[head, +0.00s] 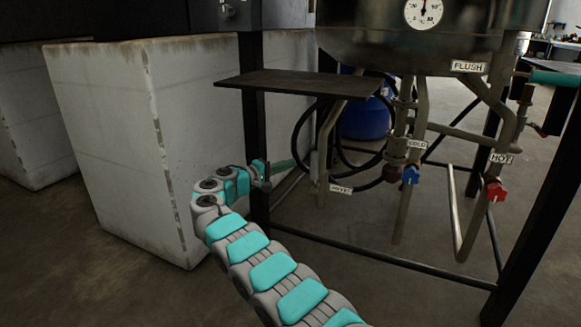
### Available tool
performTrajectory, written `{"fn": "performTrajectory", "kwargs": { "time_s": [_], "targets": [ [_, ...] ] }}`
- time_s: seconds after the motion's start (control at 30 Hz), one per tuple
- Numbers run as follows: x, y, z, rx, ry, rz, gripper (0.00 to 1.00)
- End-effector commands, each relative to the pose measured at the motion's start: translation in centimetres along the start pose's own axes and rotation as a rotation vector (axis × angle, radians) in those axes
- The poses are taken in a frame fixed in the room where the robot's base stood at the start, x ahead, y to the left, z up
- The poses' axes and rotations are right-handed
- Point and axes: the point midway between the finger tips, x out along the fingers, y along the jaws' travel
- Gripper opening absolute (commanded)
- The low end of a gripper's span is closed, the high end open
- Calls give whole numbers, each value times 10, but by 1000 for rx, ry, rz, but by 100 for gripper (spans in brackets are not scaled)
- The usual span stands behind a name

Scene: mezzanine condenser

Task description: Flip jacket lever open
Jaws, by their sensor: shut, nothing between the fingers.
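A dull green lever-like bar (290,163) runs sideways at the left of the kettle's pipework, just behind the black frame leg. It may be the jacket lever, but no readable label confirms this. A small white label (340,188) hangs low on the pipe nearby, its text too small to read. My gripper (264,174) is at the black leg, by the left end of the green bar. It is shut and holds nothing. I cannot tell whether it touches the bar. My arm reaches it from the bottom of the view.
A steel kettle (400,45) hangs in a black frame. Blue COLD (411,175) and red HOT (496,190) valve handles sit on the right pipes, below a FLUSH label (468,66). A dark shelf plate (295,86) juts out above my gripper. A white block (165,140) stands left.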

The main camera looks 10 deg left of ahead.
Motion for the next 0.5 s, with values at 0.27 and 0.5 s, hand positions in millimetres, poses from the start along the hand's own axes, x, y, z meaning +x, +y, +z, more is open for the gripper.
{"fn": "performTrajectory", "kwargs": {
  "time_s": [0.27, 0.5],
  "targets": [
    [-47, 3, -1, 1, 3, 2, 0],
    [-78, 0, 0, 1, 0, 2, 0]
  ]
}}
